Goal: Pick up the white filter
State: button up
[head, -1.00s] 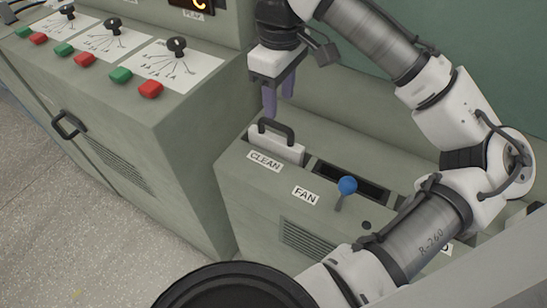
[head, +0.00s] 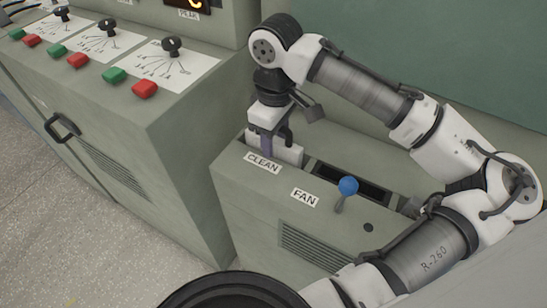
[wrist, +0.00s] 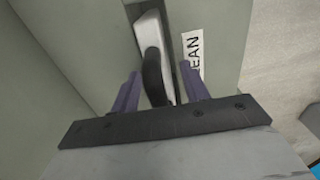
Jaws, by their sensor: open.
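The white filter (head: 288,152) sits in a slot in the top of the low green-grey cabinet, behind the CLEAN label. It has a black handle on top. In the wrist view the filter (wrist: 149,30) shows with its dark handle (wrist: 154,77) lying between the two purple fingers. My gripper (wrist: 160,90) is open, with one finger on each side of the handle. In the head view my gripper (head: 268,146) is down at the filter and hides part of it and its handle. I cannot tell whether the fingers touch the handle.
A blue-knobbed lever (head: 347,187) stands to the right, by the FAN label (head: 305,197) and a dark open slot (head: 350,180). A taller control cabinet (head: 180,130) with knobs and red and green buttons stands close on the left. A green wall panel (head: 450,60) is behind my arm.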

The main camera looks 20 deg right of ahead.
jog(key=shift+c, duration=0.2)
grip_shut()
jog(key=shift+r, duration=0.1)
